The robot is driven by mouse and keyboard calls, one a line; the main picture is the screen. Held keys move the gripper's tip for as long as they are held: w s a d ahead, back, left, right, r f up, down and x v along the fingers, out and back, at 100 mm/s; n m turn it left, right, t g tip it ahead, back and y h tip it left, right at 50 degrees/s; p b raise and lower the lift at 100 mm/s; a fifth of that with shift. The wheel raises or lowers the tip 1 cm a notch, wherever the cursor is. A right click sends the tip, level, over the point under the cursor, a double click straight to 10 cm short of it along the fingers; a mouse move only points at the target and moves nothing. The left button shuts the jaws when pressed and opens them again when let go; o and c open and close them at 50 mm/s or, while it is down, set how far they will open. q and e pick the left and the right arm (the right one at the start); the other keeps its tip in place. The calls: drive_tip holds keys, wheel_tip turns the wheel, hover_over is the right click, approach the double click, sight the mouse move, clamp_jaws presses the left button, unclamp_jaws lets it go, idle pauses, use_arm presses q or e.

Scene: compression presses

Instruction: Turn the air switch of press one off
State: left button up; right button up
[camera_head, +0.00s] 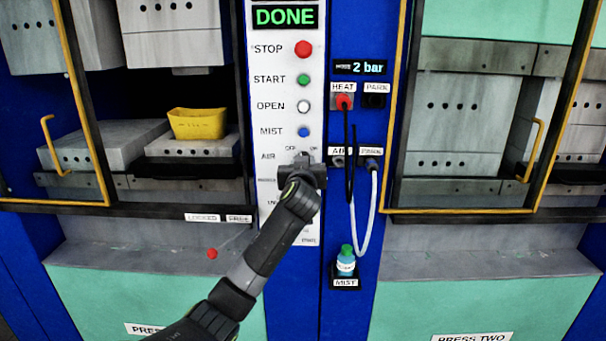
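The white control panel (270,120) stands between the two presses, right beside press one's opening on the left. Its AIR label (268,156) and small position labels show at mid-height. My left arm comes in from the bottom left, and my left gripper (303,162) is at the panel on the AIR row. The gripper hides the air switch, so I cannot see its position or whether the fingers touch it. The fingers are too small and dark to tell open from shut. My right gripper is out of view.
Above are the red STOP (303,49), green START (303,79), white OPEN (303,105) and blue MIST (303,132) buttons. A black cable and pale hose (371,215) hang to the right. A yellow part (197,123) sits in press one. A bottle (346,262) stands below.

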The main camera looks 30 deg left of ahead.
use_arm(q)
drive_tip(key=shift+f+n+b, duration=0.1)
drive_tip(key=shift+n+b, duration=0.7)
drive_tip(key=shift+n, duration=0.3)
drive_tip(key=o, duration=1)
drive_tip(key=b+v, duration=0.3)
drive_tip(key=v, duration=1.4)
drive_tip(key=shift+s+d+b, duration=0.1)
drive_tip(key=shift+d+b, duration=0.15)
drive_tip(key=shift+b, duration=0.1)
